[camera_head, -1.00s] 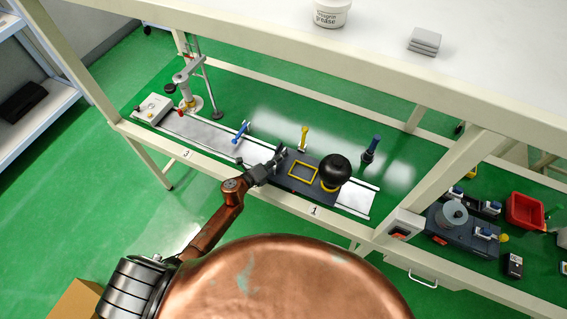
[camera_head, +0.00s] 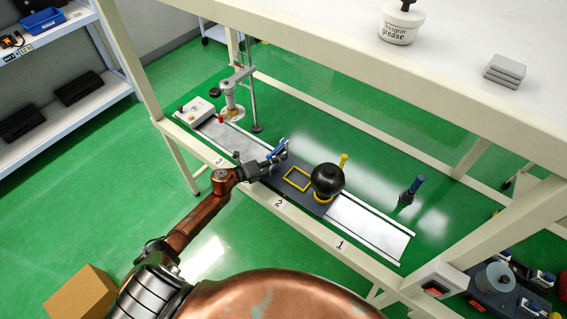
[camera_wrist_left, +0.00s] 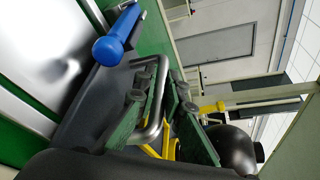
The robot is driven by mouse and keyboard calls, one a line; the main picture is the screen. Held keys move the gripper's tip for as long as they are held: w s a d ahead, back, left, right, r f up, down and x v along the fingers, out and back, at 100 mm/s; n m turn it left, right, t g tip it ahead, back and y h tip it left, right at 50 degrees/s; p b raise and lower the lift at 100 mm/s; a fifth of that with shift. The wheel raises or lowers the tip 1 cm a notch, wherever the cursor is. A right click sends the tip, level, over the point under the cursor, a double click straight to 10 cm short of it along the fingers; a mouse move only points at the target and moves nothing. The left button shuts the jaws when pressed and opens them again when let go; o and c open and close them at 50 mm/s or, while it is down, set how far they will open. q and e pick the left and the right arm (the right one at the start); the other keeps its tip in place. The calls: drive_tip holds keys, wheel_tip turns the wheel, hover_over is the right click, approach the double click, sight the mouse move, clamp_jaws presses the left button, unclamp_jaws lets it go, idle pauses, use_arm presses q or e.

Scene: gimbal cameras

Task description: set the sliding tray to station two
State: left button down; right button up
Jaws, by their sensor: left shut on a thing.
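The sliding tray (camera_head: 297,179) is a dark grey plate on pale rails. It carries a yellow square frame (camera_head: 285,184) and a black ball (camera_head: 327,181) on a yellow ring. It lies beside the label 2 (camera_head: 279,203) on the front beam. My left gripper (camera_head: 262,169) is at the tray's left end. In the left wrist view my left gripper (camera_wrist_left: 166,100) is shut on the tray's grey metal handle (camera_wrist_left: 156,125). A blue lever (camera_head: 277,151) stands close behind the gripper; its blue grip (camera_wrist_left: 118,38) also shows in the left wrist view. My right gripper is not in view.
Label 1 (camera_head: 340,244) lies right, beside bare rail (camera_head: 370,228); label 3 (camera_head: 219,161) lies left. A yellow lever (camera_head: 343,160) and another blue lever (camera_head: 409,190) stand behind the rail. A post with a clamp (camera_head: 232,95) stands at the far left end. The white tabletop (camera_head: 470,95) overhangs.

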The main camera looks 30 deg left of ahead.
use_arm(q)
drive_tip(key=shift+a, duration=0.1)
drive_tip(key=c, duration=2)
unclamp_jaws()
drive_tip(key=v, duration=1.2)
